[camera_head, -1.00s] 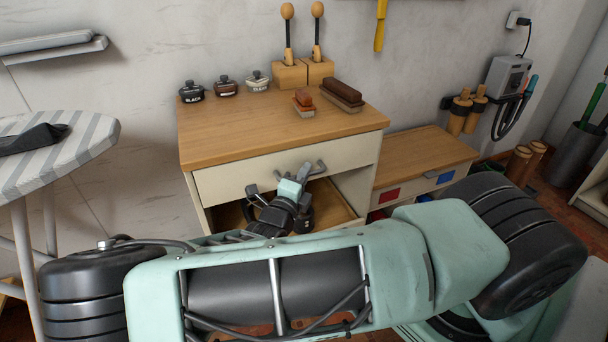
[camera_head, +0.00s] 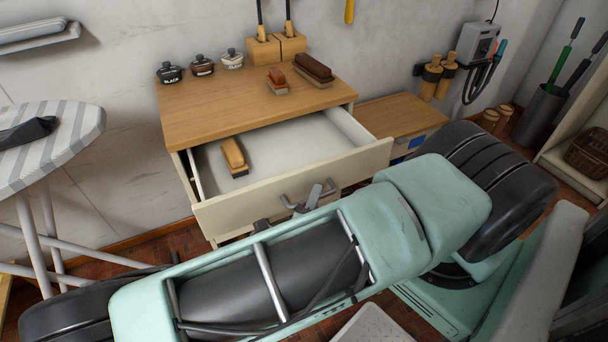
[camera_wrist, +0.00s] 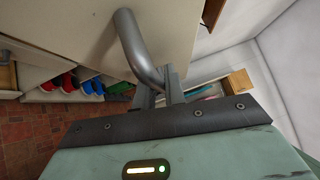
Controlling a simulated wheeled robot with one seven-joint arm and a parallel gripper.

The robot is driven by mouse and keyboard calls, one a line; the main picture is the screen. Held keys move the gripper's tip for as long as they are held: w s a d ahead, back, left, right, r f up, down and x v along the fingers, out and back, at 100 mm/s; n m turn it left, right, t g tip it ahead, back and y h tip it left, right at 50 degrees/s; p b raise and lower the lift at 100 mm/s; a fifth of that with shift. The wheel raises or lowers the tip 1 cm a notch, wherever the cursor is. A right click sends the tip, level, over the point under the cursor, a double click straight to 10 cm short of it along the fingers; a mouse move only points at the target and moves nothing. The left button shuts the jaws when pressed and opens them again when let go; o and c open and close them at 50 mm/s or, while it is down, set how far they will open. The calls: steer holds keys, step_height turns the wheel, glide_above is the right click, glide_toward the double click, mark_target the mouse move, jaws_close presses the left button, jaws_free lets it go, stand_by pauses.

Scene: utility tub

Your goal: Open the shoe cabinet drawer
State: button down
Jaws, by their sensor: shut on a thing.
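The shoe cabinet (camera_head: 225,107) has a wooden top and a cream drawer (camera_head: 295,186) that is pulled well out. A grey bar handle (camera_head: 306,196) is on the drawer's front. My gripper (camera_head: 322,192) is at the handle, mostly hidden behind my arm in the head view. In the wrist view the curved handle (camera_wrist: 138,50) runs between the fingers of my gripper (camera_wrist: 160,88), which is shut on it. A wooden brush (camera_head: 234,156) lies inside the drawer at its left; the rest of the drawer floor looks bare.
Polish jars (camera_head: 202,66), two brushes (camera_head: 313,70) and wooden holder blocks (camera_head: 276,48) stand on the cabinet top. An ironing board (camera_head: 60,150) is at the left. A low wooden cabinet (camera_head: 400,113) adjoins at the right. Shoes (camera_wrist: 68,82) show below in the wrist view.

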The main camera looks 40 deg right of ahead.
steer(key=s+a+p, duration=0.1)
steer(key=s+a, duration=0.1)
steer(key=s, duration=0.7)
steer(key=shift+a, duration=0.4)
steer(key=c, duration=1.5)
jaws_free()
steer(key=b+v, duration=0.2)
steer(key=v, duration=1.5)
steer(key=shift+s+a, duration=0.15)
steer(key=shift+s, duration=0.1)
